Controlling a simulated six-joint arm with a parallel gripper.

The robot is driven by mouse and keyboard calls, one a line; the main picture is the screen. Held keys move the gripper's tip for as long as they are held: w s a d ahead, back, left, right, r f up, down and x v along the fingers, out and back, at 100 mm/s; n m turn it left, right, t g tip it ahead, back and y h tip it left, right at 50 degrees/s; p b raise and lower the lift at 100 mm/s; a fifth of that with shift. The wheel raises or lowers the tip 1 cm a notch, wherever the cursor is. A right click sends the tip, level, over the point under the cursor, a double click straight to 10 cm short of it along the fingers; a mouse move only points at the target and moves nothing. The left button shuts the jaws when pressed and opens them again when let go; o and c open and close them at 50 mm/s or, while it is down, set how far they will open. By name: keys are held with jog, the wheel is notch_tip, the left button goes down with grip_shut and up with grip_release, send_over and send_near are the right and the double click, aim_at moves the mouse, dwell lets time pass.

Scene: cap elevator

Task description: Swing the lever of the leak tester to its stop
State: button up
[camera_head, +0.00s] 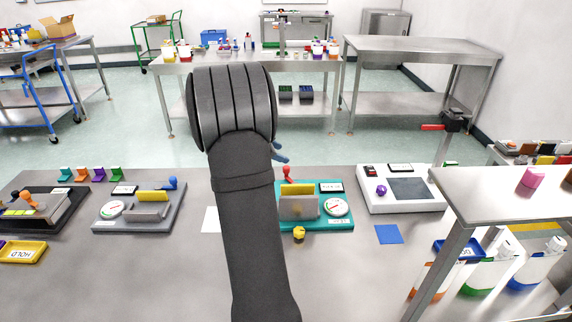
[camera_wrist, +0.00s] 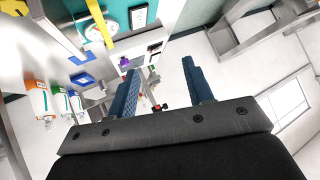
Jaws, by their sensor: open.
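Two gauge stations stand on the bench, and I cannot read which is the leak tester. The teal station (camera_head: 316,220) has a round gauge (camera_head: 336,207), a yellow bar, a clear block and a red-knobbed lever (camera_head: 286,174) at its back left. The grey station (camera_head: 164,218) has a gauge (camera_head: 112,209), a yellow bar and a blue lever (camera_head: 171,183) at its back right. My gripper (camera_wrist: 160,66) is open and empty, with blue fingers. In the head view my arm hides most of it; one blue fingertip shows above and behind the teal station. The teal station fills the wrist view's upper left.
A white device (camera_head: 400,192) with a purple knob stands right of the teal station. A yellow knob (camera_head: 299,233) is at the teal station's front. A dark station with an orange lever (camera_head: 30,198) is at far left.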

aim_at(285, 167)
jog(key=a+f+n+t, duration=0.6)
jog(key=a+f+n, duration=0.15)
jog(key=f, duration=0.25)
jog(key=x, duration=1.8)
jog(key=shift+s+d, duration=0.15)
jog(key=shift+d, duration=0.05)
grip_shut()
